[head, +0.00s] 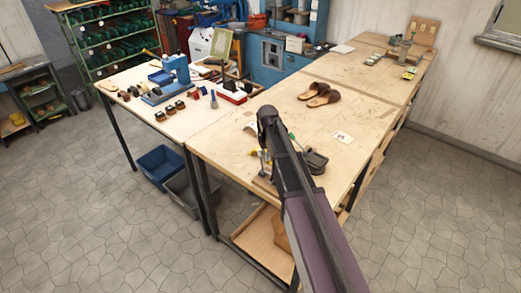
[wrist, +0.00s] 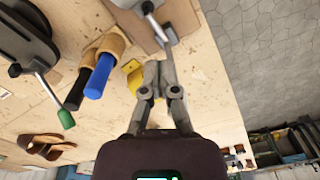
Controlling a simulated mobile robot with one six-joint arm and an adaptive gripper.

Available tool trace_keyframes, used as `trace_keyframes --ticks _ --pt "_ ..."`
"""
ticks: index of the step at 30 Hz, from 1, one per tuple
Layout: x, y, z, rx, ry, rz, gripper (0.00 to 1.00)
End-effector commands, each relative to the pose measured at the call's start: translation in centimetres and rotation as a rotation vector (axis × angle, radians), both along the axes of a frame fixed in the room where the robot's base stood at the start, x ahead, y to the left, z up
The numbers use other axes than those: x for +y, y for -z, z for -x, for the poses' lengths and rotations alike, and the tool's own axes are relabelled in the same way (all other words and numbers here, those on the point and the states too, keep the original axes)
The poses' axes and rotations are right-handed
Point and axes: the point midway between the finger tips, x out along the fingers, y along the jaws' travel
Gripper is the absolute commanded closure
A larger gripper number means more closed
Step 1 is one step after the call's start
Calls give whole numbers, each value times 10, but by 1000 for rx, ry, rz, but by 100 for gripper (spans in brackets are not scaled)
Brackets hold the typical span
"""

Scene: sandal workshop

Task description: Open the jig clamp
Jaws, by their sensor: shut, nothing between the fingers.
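The jig clamp, a metal fitting with a grey bar (wrist: 166,28) on a brown wooden base, is at the top of the wrist view. In the head view the wooden base (head: 265,183) shows at the bench's near edge, partly behind my arm. My gripper (wrist: 158,68) is shut and empty, its fingertips just below the bar's end in the wrist view. I cannot tell whether they touch. My arm hides most of this spot in the head view.
A dark device (wrist: 25,35) with a green-tipped lever stands left of the gripper in the wrist view. Beside it lie blue-handled (wrist: 100,78) and black-handled tools. A yellow item (wrist: 133,72) is close by the fingers. Sandals (head: 319,95) lie farther back; the bench around them is mostly clear.

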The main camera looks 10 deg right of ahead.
Motion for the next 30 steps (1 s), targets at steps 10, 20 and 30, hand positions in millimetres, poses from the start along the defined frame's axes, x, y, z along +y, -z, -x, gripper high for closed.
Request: trace_keyframes --ticks 10,20,30 --pt "6 3 -6 0 -1 0 100" --pt "14 6 -14 0 0 0 100" --pt "17 7 -17 0 0 0 100"
